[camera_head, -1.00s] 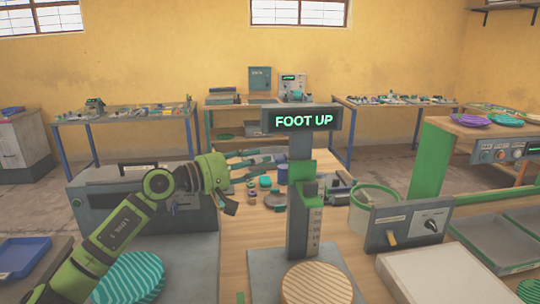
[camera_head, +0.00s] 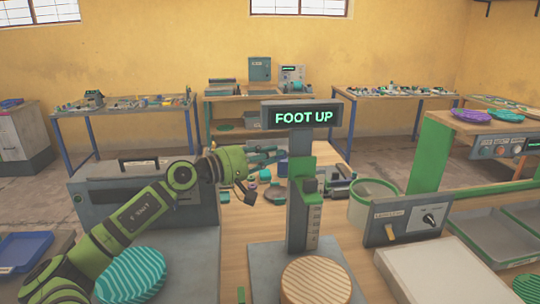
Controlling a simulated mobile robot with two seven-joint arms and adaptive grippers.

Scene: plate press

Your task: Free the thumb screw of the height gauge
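The height gauge, a dark grey post (camera_head: 298,222) with a number scale, stands on a grey base (camera_head: 262,262) in the head view. It carries a lit "FOOT UP" display (camera_head: 303,115) and a green block (camera_head: 301,166). A small dark part (camera_head: 310,185) shows by the scale; I cannot tell if it is the thumb screw. A tan striped disc (camera_head: 316,281) lies in front of the post. My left gripper (camera_head: 258,176) is left of the post, apart from it. Its fingers blend into the clutter behind, so its opening is unclear. My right gripper is not in view.
A grey box (camera_head: 90,205) and a teal striped disc (camera_head: 130,275) are at left. Small parts clutter the bench behind the post. Right of it stand a green-rimmed bucket (camera_head: 373,190), a switch panel (camera_head: 410,218) and a white slab (camera_head: 445,275).

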